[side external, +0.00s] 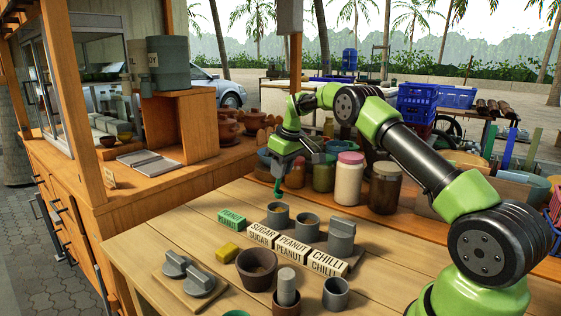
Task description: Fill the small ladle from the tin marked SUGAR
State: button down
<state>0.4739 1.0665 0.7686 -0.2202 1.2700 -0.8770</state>
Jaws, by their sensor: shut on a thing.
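My gripper (281,166) is above the back of the wooden table, shut on a small green thing (277,187) that hangs down from it. This may be the small ladle; its shape is too small to tell, and I cannot see whether anything is in it. The green thing's lower end is just above the grey tin (278,216) behind the block marked SUGAR (262,234). That tin stands without a lid, but its contents are not clear from here.
The PEANUT tin (309,230) is open; the CHILLI tin (341,238) has a tall grey lid. Jars (349,180) stand behind.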

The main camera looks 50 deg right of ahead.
aim_at(281, 192)
jog(key=shift+f, duration=2.85)
jog(key=shift+f, duration=0.1)
jog(key=shift+f, duration=0.25)
jog(key=shift+r, duration=0.1)
jog(key=shift+r, duration=3.15)
